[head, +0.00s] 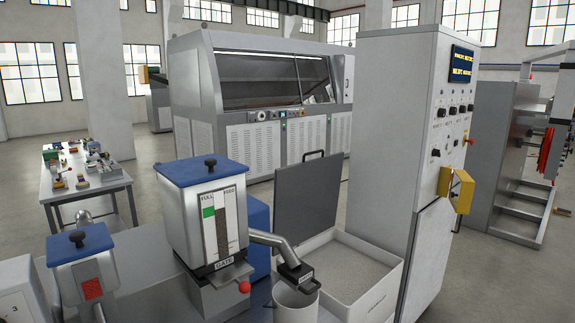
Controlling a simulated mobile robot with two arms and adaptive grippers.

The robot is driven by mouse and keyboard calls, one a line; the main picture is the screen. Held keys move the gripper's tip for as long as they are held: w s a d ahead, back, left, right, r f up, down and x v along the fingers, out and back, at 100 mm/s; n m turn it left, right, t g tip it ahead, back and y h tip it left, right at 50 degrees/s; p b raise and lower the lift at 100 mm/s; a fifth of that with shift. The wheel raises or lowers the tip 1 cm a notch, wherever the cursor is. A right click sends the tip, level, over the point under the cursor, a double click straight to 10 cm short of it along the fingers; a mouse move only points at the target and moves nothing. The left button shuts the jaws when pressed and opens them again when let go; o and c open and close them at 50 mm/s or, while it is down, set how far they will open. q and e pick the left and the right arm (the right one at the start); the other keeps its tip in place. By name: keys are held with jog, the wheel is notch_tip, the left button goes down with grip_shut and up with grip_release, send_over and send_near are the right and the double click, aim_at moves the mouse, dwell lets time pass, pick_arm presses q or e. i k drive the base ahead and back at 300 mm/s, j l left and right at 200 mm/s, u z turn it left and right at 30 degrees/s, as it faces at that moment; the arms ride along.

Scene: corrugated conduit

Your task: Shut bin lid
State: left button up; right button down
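The bin (381,303) is a light, open-topped box at the lower centre right, filled with pale grey granules. Its grey lid (303,200) stands upright, open, along the bin's back left side. A black handle (313,155) is on the lid's top edge. The bin's lower front is cut off by the picture's bottom edge. Neither of my grippers shows in the head view.
A hopper (202,215) with a blue lid and a spout (275,245) stands left of the bin. A pale cup (294,303) is under the spout. A tall control cabinet (405,130) stands close on the right. A smaller blue-lidded hopper (85,275) is at lower left.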

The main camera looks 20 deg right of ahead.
aim_at(307, 194)
jog(key=i+l+u, duration=0.2)
jog(key=l, duration=0.5)
jog(key=i+l+u, duration=0.2)
jog(key=l, duration=0.45)
jog(key=l+u, duration=0.2)
jog(key=l, duration=0.5)
